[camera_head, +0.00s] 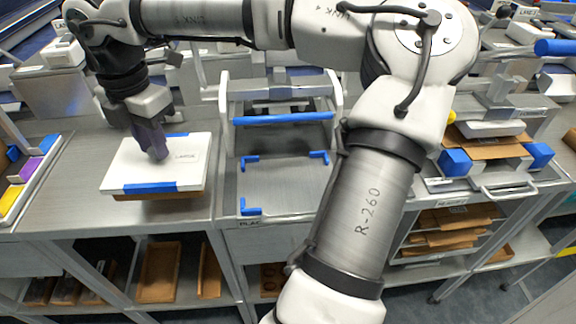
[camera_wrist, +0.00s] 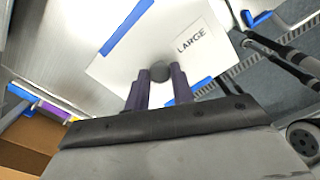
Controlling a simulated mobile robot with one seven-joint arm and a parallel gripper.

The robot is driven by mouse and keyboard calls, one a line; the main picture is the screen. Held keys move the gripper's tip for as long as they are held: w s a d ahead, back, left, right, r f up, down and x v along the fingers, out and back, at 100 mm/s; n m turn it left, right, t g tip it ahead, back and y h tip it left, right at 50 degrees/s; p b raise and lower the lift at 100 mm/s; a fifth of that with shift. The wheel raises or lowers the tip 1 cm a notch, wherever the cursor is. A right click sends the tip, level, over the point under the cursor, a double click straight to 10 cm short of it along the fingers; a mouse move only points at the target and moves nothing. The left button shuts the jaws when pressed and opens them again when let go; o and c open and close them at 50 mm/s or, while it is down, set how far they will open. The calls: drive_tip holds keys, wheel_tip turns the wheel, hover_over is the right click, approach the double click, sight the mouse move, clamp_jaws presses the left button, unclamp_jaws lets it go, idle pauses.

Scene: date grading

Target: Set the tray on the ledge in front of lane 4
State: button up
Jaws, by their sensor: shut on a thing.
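The tray (camera_head: 125,165) has a white top with blue strips along its edges and a brown side below. Its label reads LARGE in the wrist view (camera_wrist: 225,28). My gripper (camera_head: 157,150) points down on the tray. In the wrist view the fingers (camera_wrist: 160,88) are shut on a round grey knob (camera_wrist: 160,71) on the tray's top. The tray looks level, at the front of the metal bench at left; I cannot tell whether it touches the bench. No label clearly reading lane 4 shows, so I cannot tell which ledge is in front of it.
A metal station (camera_head: 285,178) with blue corner brackets and a blue bar stands right of the tray, its plate empty. A bin of coloured blocks (camera_head: 42,165) is at far left. A brown sheet with blue blocks (camera_head: 455,162) is at right. Shelves below hold brown trays (camera_head: 160,268).

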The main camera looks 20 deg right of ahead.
sight(123, 160)
drive_tip(key=shift+w+a, duration=0.35)
drive_tip(key=shift+a, duration=0.7)
drive_tip(key=shift+w+a, duration=0.35)
drive_tip(key=shift+a, duration=0.65)
drive_tip(key=shift+w+a, duration=0.35)
drive_tip(key=shift+a, duration=0.7)
drive_tip(key=shift+f+b, duration=2.1)
drive_tip(key=shift+f, duration=0.55)
drive_tip(key=o, duration=1)
drive_tip(key=shift+o, duration=0.2)
drive_tip(key=shift+r, duration=0.15)
drive_tip(key=shift+r+p, duration=3.5)
drive_tip(key=shift+r, duration=0.95)
drive_tip(key=shift+s+f, duration=0.1)
